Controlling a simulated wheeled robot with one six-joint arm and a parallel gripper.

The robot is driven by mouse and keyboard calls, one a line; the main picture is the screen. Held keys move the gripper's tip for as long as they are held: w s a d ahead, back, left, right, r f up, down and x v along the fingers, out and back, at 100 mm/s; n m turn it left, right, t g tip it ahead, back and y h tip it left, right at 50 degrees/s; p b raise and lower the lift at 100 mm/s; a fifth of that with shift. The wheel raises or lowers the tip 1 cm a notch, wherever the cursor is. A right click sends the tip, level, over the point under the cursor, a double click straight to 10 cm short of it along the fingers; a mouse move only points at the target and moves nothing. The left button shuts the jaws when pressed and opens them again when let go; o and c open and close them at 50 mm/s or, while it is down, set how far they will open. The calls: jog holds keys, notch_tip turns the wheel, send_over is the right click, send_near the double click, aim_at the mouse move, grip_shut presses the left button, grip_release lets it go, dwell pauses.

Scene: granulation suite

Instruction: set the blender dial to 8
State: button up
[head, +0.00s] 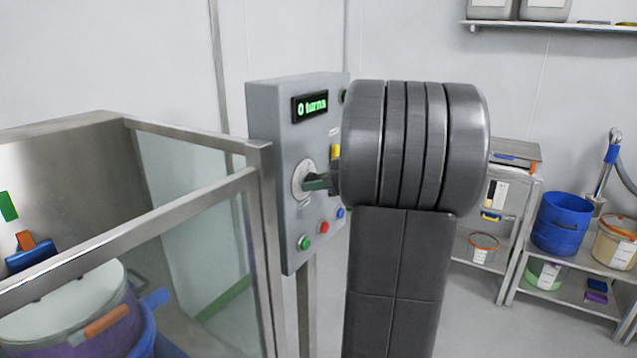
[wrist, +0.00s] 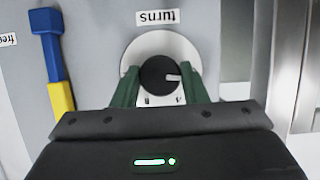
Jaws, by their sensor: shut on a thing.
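The blender dial shows in the wrist view as a dark round knob (wrist: 155,72) with a white pointer mark, on a pale round plate (wrist: 134,52). The mark points right in that view. A label reading "turns" (wrist: 168,17) appears upside down beside the plate. My gripper (wrist: 161,84) is shut on the knob, with one green finger on either side. In the head view my gripper (head: 320,183) reaches the dial plate (head: 298,181) on the grey control panel (head: 268,150), and hides the knob. The green display (head: 311,106) reads "0 turns".
Green (head: 303,243), red (head: 323,227) and blue (head: 340,212) buttons sit below the dial. A blue-and-yellow handle (wrist: 52,55) is beside it. A metal-framed glass enclosure (head: 190,200) stands left of the panel. Shelves (head: 560,283) with buckets stand at right.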

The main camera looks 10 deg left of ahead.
jog(key=m+g+y+p, duration=0.1)
jog(key=m+y+p, duration=0.1)
jog(key=m, duration=0.3)
jog(key=m+g+y+p, duration=0.2)
jog(key=m+p, duration=0.1)
jog(key=m, duration=0.3)
jog(key=m+g+y+p, duration=0.2)
jog(key=m+p, duration=0.1)
jog(key=m, duration=0.3)
jog(key=shift+w+d+f+y+p, duration=0.1)
jog(key=shift+w+f+y+p, duration=0.2)
jog(key=shift+y+p, duration=0.1)
jog(key=shift+s+m, duration=0.1)
jog(key=shift+m, duration=0.3)
dwell(0.3)
jog(key=o, duration=1)
jog(key=shift+c, duration=0.2)
jog(key=d+f+b, duration=0.2)
jog(key=d, duration=1.1)
jog(key=shift+d, duration=0.4)
